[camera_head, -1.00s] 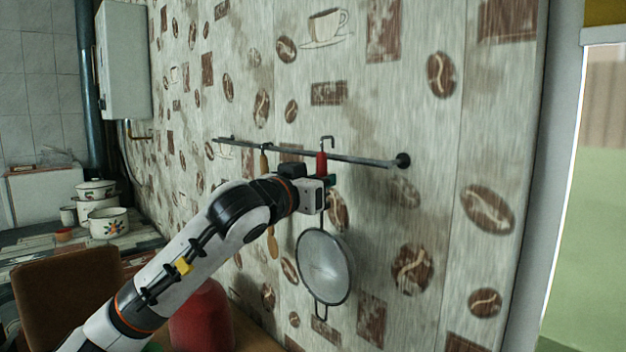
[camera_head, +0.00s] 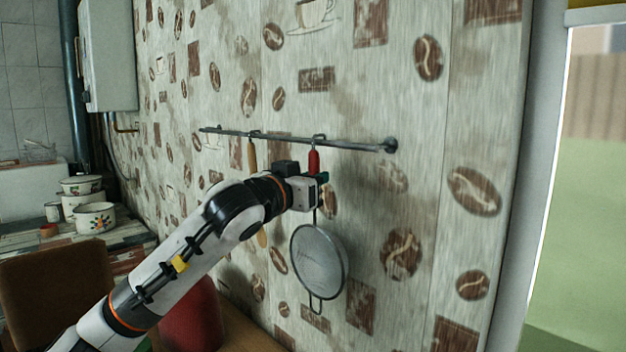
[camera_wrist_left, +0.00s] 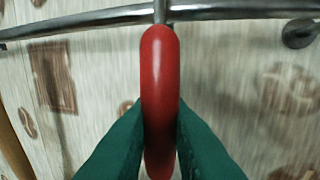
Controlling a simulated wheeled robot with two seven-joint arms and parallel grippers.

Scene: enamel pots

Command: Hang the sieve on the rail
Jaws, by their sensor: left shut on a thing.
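The sieve (camera_head: 318,262) hangs down along the wall, its round mesh bowl below my left gripper (camera_head: 319,183). Its red handle (camera_head: 313,162) points up, with a metal hook (camera_head: 319,138) at its top. The dark rail (camera_head: 352,143) runs along the wall. The hook appears at the rail's height and overlaps it; contact is not clear. In the left wrist view, the green fingers (camera_wrist_left: 160,118) are shut on the red handle (camera_wrist_left: 160,75). The metal stem above it crosses the rail (camera_wrist_left: 230,12). My right gripper is not in view.
A wooden-handled utensil (camera_head: 252,155) hangs on the rail to the left of the sieve. The rail's right end mount (camera_head: 390,145) is on the wall. A red object (camera_head: 193,318) stands below my arm. White pots (camera_head: 95,218) stand on the counter at left.

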